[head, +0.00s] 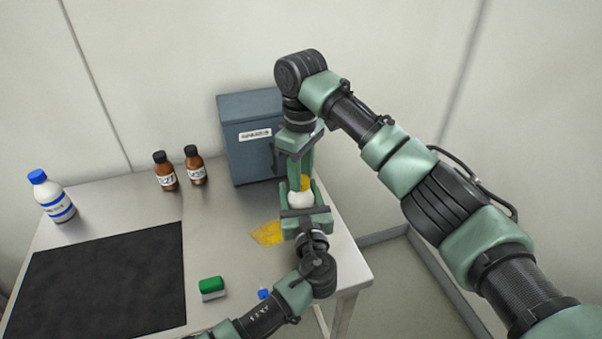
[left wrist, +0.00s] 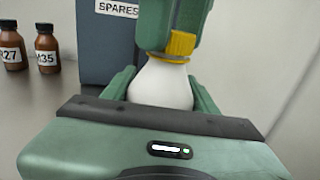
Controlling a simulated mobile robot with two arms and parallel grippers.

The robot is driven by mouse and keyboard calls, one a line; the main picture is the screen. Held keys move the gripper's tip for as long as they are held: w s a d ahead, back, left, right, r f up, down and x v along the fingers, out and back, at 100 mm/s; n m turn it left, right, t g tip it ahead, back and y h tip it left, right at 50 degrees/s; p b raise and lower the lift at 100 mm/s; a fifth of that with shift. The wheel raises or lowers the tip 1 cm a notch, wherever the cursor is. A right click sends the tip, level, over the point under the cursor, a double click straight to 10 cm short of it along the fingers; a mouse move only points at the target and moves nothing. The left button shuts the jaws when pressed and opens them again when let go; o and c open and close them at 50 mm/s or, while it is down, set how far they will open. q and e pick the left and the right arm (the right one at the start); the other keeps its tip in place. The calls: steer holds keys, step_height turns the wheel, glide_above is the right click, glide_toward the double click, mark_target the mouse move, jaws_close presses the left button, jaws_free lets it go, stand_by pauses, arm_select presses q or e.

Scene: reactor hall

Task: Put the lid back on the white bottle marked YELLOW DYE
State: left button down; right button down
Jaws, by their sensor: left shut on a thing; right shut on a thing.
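The white bottle (head: 300,200) stands upright near the table's right side, and it also shows in the left wrist view (left wrist: 160,86). My left gripper (head: 302,197) is shut around its body from the near side. The yellow lid (left wrist: 181,43) is between the fingers of my right gripper (head: 303,178), which comes down from above and is shut on it. The lid is at the bottle's mouth, just above a yellow ring at the neck (left wrist: 168,57). I cannot tell whether it is seated. The bottle's marking is hidden.
A yellow spill (head: 267,234) lies left of the bottle. Behind is a blue-grey SPARES box (head: 247,154). Two brown bottles (head: 165,173), a blue-capped white bottle (head: 57,204), a black mat (head: 105,285), a green-and-white block (head: 212,287) and a small blue item (head: 264,294) are further left.

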steer(key=m, duration=0.6)
steer(key=shift+m, duration=0.3)
steer(key=c, duration=1)
jaws_free()
steer(key=shift+r, duration=0.1)
steer(key=shift+r, duration=2.2)
steer(key=shift+c, duration=0.4)
